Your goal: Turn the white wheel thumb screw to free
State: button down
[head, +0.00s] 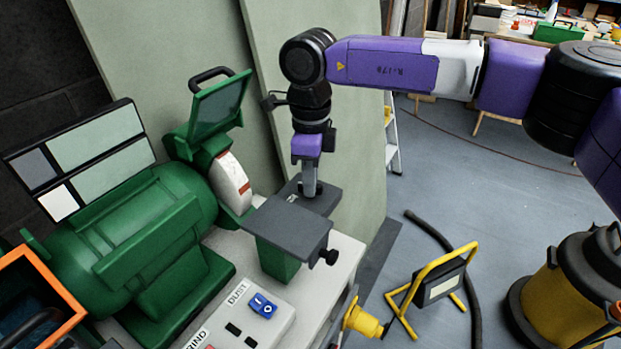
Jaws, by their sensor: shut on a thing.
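A green bench grinder (140,235) stands on a pale bench at the left. Its white wheel (229,182) has red marks and sits under a raised clear guard. A grey tool rest (275,232) is in front of the wheel. My gripper (309,190) points straight down at the back right of this rest. Its narrow jaws are shut at the small dark thumb screw there; the jaws hide most of the screw. A small pale label (292,198) lies beside it, too small to read. The turn position of the screw cannot be told.
A black knob (328,256) sticks out of the rest's right side. A switch box with a blue switch (263,305) is at the bench front. A yellow plug (362,320), a yellow-framed stand (437,285) and a yellow-black vacuum (572,280) are at the right. Open floor lies beyond.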

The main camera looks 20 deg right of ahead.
jog(key=n, duration=0.4)
jog(key=shift+w+n, duration=0.1)
jog(key=shift+n, duration=0.2)
dwell(0.3)
jog(key=c, duration=1.4)
grip_release()
jog(key=shift+c, duration=0.2)
